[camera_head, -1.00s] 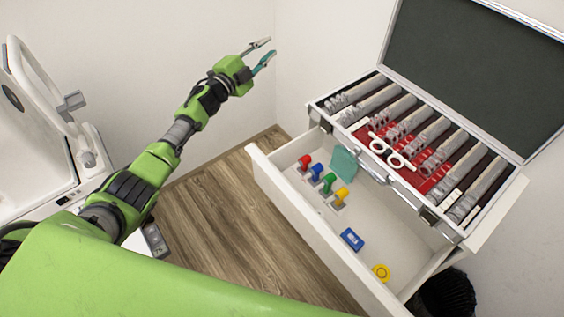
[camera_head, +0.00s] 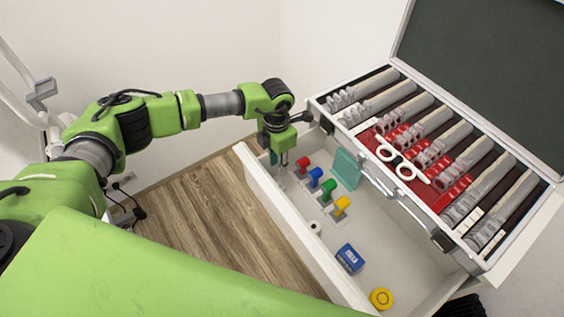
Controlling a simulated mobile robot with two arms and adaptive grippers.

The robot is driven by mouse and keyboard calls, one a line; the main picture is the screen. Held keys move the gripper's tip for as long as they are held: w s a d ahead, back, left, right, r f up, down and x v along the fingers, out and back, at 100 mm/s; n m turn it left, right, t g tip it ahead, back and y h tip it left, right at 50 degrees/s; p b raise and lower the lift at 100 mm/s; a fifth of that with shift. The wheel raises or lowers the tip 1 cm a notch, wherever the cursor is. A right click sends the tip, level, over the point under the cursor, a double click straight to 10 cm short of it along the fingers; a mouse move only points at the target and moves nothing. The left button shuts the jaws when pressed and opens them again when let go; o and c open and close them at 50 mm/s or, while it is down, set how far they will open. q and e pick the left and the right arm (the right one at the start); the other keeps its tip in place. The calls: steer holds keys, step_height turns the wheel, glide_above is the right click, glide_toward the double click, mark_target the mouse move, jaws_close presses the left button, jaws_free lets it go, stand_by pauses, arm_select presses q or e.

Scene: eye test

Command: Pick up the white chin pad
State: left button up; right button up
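I cannot make out a white chin pad for certain. A small round white thing with a dark centre (camera_head: 315,227) lies in the open white drawer (camera_head: 290,222), close to its front wall; it is too small to tell what it is. My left gripper (camera_head: 278,161) points down at the drawer's far left end, left of the red-handled piece (camera_head: 303,166). My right gripper is not in view.
In the drawer are blue (camera_head: 315,178), green (camera_head: 328,190) and yellow (camera_head: 342,207) handled pieces, a teal block (camera_head: 346,169), a blue box (camera_head: 349,258) and a yellow round thing (camera_head: 381,299). An open lens case (camera_head: 393,206) stands behind, with white-rimmed trial frames (camera_head: 404,171).

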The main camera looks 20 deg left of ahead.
mark_target(277, 181)
arm_select(q)
steer(key=shift+s+a+f+b, duration=0.1)
steer(key=shift+s+f+b, duration=0.05)
steer(key=shift+f+b, duration=0.35)
steer(key=shift+s+f+b, duration=0.15)
steer(key=shift+f+b, duration=0.1)
steer(key=shift+f, duration=0.35)
step_height(277, 181, down, 7)
steer(key=b, duration=0.5)
steer(key=shift+w, duration=0.1)
steer(key=shift+f+b, duration=0.4)
steer(key=shift+b, duration=0.05)
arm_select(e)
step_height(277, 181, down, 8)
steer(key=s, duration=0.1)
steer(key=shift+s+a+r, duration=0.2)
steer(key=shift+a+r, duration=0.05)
arm_select(q)
jaws_close()
steer(key=shift+r, duration=0.15)
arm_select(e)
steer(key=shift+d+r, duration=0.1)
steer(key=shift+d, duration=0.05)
